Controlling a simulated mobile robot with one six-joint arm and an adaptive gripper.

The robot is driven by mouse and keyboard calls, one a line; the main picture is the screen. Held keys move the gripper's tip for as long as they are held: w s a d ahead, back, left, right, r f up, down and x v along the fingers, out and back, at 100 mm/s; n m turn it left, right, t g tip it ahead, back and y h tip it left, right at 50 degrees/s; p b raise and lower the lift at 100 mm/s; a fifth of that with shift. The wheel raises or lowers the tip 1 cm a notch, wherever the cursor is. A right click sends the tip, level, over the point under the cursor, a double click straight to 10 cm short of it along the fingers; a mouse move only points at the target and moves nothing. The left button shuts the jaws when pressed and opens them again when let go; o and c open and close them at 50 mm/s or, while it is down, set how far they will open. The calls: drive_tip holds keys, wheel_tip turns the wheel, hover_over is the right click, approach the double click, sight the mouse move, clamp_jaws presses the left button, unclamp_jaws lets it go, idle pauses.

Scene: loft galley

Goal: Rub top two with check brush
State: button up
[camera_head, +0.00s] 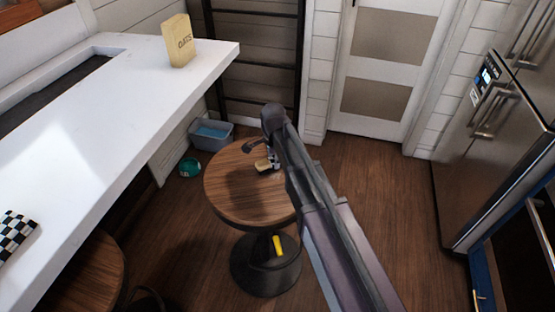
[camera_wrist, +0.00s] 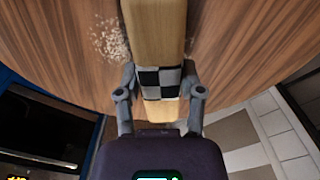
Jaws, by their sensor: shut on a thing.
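My gripper (camera_wrist: 160,88) is shut on a wooden brush (camera_wrist: 158,30) with a black-and-white check band across it. The brush points away from my gripper, over a round wooden table top (camera_wrist: 235,45). A pale patch of crumbs or powder (camera_wrist: 108,40) lies on this top, left of the brush. In the head view, the brush (camera_head: 262,165) shows small beside my gripper (camera_head: 272,160), over the round top (camera_head: 235,205) on a black pedestal. My arm hides the top's right part. I cannot tell whether the brush touches the top.
A second round wooden top (camera_head: 88,275) is at the lower left, partly under the white counter (camera_head: 120,110). A check cloth or board (camera_head: 14,236) and an oats box (camera_head: 179,42) are on the counter. A grey bin (camera_head: 211,136) and a green bowl (camera_head: 189,167) are on the floor.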

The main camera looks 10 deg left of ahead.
sight(256, 162)
drive_tip(key=shift+s+a, duration=0.2)
drive_tip(key=shift+a, duration=0.3)
drive_tip(key=shift+s+a, duration=0.2)
drive_tip(key=shift+a, duration=0.3)
drive_tip(key=shift+a, duration=0.1)
drive_tip(key=shift+s+a, duration=0.3)
drive_tip(key=shift+a, duration=0.55)
drive_tip(key=shift+s+a, duration=0.3)
drive_tip(key=shift+a, duration=0.55)
drive_tip(key=shift+r, duration=0.1)
drive_tip(key=shift+r+p, duration=2.95)
drive_tip(key=shift+p, duration=0.1)
drive_tip(key=shift+r, duration=0.1)
drive_tip(key=shift+r+p, duration=1.4)
drive_tip(key=shift+p, duration=0.1)
drive_tip(key=shift+s, duration=0.1)
